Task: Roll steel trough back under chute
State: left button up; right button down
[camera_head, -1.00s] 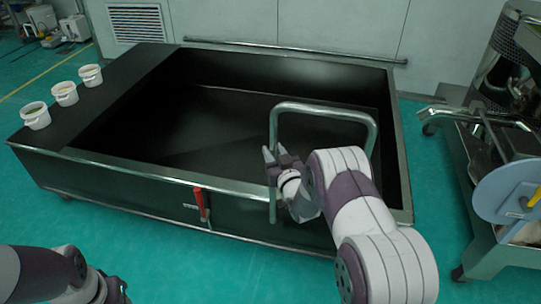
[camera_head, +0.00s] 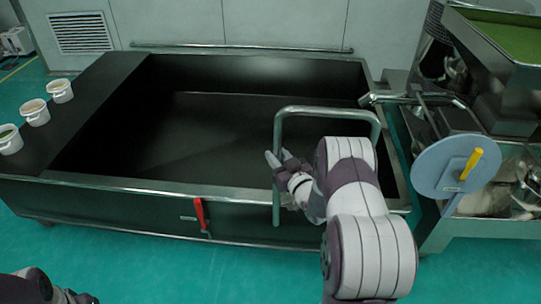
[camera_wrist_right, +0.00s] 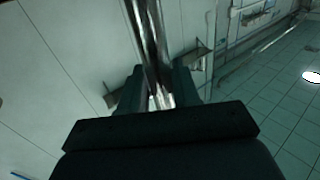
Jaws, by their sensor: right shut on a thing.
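The steel trough (camera_head: 110,211) is a long dark open box with a bright rim, standing across the middle of the head view. A tubular steel push handle (camera_head: 277,150) rises at its near right side. My right gripper (camera_head: 282,166) is shut on the left upright of this handle; the bar also runs between the fingers in the right wrist view (camera_wrist_right: 148,45). A chute (camera_head: 375,98) juts from the sieve machine (camera_head: 500,95) over the trough's right end. Only the tip of my left arm shows at the bottom left, and its jaws are too small and cut off to judge.
Several white tubs (camera_head: 60,91) stand on the trough's left ledge. A red lever (camera_head: 200,214) is on its front wall. A disc with a yellow handle (camera_head: 440,168) is on the machine at the right. A wall with a rail (camera_head: 240,47) is behind. Green floor is clear in front.

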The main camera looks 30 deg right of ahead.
jog(key=shift+s+d, duration=0.1)
jog(key=shift+d, duration=0.15)
jog(key=c, duration=1)
grip_release()
jog(key=shift+o, duration=0.2)
jog(key=shift+d, duration=0.15)
jog(key=s+p, duration=0.2)
jog(key=s, duration=1)
jog(key=shift+s, duration=0.4)
